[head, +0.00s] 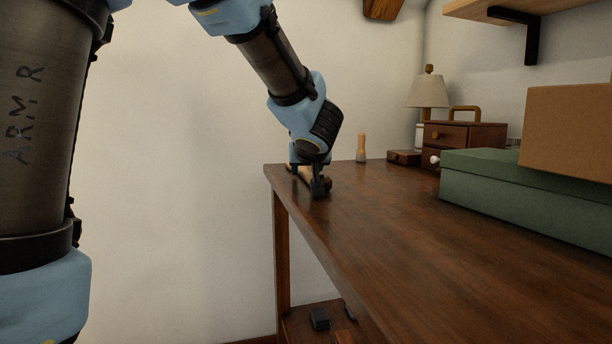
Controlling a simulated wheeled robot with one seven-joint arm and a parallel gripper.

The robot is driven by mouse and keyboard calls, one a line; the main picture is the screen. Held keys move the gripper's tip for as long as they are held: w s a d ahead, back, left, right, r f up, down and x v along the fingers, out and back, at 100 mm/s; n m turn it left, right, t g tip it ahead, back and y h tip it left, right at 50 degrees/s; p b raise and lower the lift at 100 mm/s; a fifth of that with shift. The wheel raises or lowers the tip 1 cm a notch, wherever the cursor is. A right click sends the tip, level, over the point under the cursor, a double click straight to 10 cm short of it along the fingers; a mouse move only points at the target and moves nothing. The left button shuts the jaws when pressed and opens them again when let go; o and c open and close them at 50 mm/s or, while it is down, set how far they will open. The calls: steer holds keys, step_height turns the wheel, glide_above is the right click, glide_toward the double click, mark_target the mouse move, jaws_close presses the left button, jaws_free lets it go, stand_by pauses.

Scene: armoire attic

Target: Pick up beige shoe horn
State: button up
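My gripper (307,178) points down at the far left end of the dark wooden table (400,225), with its fingertips close to the tabletop. Its two fingers show apart. A small beige thing (304,173), which looks like the shoe horn, shows low between and behind the fingers. The fingers hide much of it, so I cannot tell whether they touch it or are around it. A small dark brown piece shows just right of the fingers.
A light wooden peg-shaped thing (361,149) stands right of my gripper. A lamp (428,92), a small drawer box (465,141), a green box (520,190) and a brown box (568,132) stand farther right. The table's near middle is clear.

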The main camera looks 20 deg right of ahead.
jaws_close()
stand_by(0.4)
